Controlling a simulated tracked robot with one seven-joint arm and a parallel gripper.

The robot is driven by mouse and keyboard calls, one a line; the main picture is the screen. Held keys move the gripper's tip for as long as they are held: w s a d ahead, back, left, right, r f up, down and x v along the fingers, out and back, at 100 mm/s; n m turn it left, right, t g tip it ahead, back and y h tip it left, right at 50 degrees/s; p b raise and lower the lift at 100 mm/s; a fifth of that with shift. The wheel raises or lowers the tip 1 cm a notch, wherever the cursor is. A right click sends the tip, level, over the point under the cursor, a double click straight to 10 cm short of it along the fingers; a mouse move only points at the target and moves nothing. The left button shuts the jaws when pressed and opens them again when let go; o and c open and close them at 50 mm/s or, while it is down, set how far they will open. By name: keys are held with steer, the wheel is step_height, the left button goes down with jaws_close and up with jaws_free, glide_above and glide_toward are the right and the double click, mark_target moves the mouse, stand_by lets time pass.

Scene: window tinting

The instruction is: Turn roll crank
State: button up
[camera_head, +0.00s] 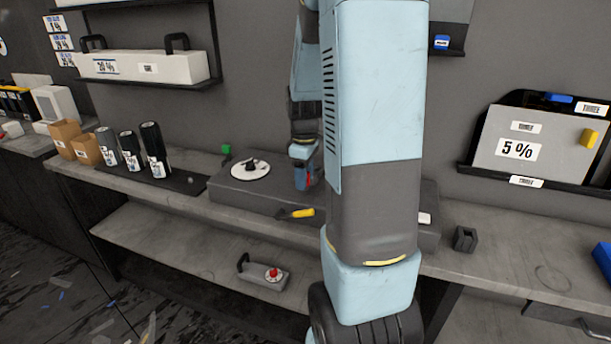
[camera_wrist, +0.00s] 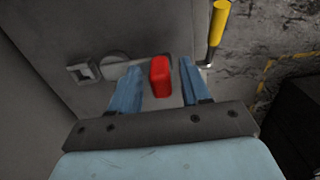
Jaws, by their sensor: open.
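My gripper (camera_head: 305,180) is open over the grey box (camera_head: 232,192) on the bench. In the wrist view its two blue fingers (camera_wrist: 158,72) stand apart on either side of a small red block (camera_wrist: 160,77); I cannot tell whether they touch it. A yellow handle (camera_head: 302,213) with a dark arm sits at the front edge of the box and looks like the crank. In the wrist view the yellow handle (camera_wrist: 218,24) is beyond the right finger, apart from it, with a metal end below. My arm hides part of the box.
A white disc (camera_head: 250,169) with a black piece lies on the box's left part. Dark rolls (camera_head: 154,150) stand farther left. A small dark block (camera_head: 465,239) is on the bench to the right. A red-knobbed device (camera_head: 272,273) sits on the lower shelf.

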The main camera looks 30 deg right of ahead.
jaws_close()
stand_by(0.5)
steer(key=shift+d, duration=0.2)
steer(key=shift+a, duration=0.1)
